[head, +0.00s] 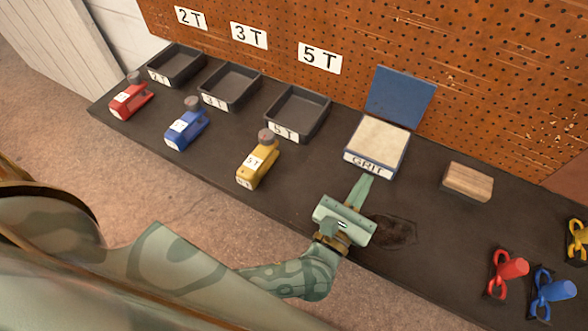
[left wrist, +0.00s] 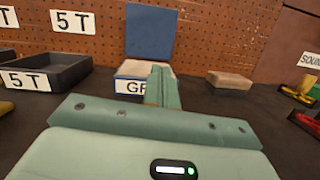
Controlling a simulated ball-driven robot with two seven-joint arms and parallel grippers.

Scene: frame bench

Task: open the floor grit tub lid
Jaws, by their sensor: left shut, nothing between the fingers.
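The grit tub (head: 349,158) stands on the dark bench near the pegboard, with a white label reading GRIT on its front. Its blue lid (head: 400,97) stands raised at the back, and pale grit fills the tub. The lid also shows upright in the left wrist view (left wrist: 149,32), behind the partly hidden tub (left wrist: 128,86). My left gripper (head: 366,180) is shut and empty, with its fingertips just in front of the tub's label. Whether the tips touch the tub I cannot tell. My right gripper is not in view.
A wooden block (head: 468,181) lies right of the tub. Grey trays (head: 297,113) and red, blue and yellow tools (head: 257,160) stand to the left. Red (head: 507,270) and blue (head: 552,291) clamp-like items lie at the right. A dark patch (head: 393,231) marks the bench beside my gripper.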

